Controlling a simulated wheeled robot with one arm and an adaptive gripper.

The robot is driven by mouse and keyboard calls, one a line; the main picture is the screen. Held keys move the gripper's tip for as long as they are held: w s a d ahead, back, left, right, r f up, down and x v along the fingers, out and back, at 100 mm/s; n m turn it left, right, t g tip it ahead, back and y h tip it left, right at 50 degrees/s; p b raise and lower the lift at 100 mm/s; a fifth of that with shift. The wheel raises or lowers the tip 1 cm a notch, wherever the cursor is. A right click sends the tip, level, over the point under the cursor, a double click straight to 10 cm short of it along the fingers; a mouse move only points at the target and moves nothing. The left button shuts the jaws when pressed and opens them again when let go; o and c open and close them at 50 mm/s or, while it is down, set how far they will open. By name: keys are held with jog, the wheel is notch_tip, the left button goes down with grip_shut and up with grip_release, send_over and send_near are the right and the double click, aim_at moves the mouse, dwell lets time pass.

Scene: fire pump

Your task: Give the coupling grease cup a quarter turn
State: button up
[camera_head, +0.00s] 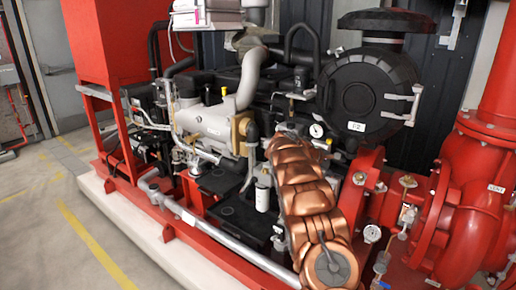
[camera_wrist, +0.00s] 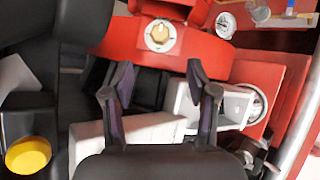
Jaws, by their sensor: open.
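In the wrist view, a brass-coloured faceted cap on a pale round base (camera_wrist: 159,36) sits on a red curved housing. It looks like the coupling grease cup, but I cannot be sure. My gripper (camera_wrist: 160,82) is open, its two dark fingers well apart with nothing held between them. The cap appears beyond the fingertips, above the gap in the picture; I see no contact. In the head view my copper-coloured arm reaches down at the lower middle and hides the gripper and the coupling area.
A dial gauge (camera_wrist: 226,23) is right of the cap. A yellow round part (camera_wrist: 28,155) lies at lower left. In the head view, the red pump casing (camera_head: 463,205) stands right of my arm, the engine (camera_head: 212,122) left. Open floor (camera_head: 50,235) lies far left.

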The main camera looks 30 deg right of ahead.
jog(key=s+a+r+m+y, duration=0.15)
jog(key=s+a, duration=0.25)
jog(key=a, duration=0.6)
jog(key=s+a+r+t+y+p, duration=0.1)
jog(key=s+a+r+y, duration=0.2)
jog(key=a, duration=0.6)
jog(key=s+a+r+m+y, duration=0.1)
jog(key=s+a+r, duration=0.3)
jog(key=a, duration=0.6)
jog(key=s+a+f+y, duration=0.3)
jog(key=s+a, duration=1)
jog(key=a, duration=0.1)
jog(key=s+a+f+m+y+p, duration=0.1)
jog(key=s+a+f+y, duration=0.2)
jog(key=s+a, duration=1)
jog(key=shift+s+a+p, duration=0.3)
jog(key=shift+a, duration=0.65)
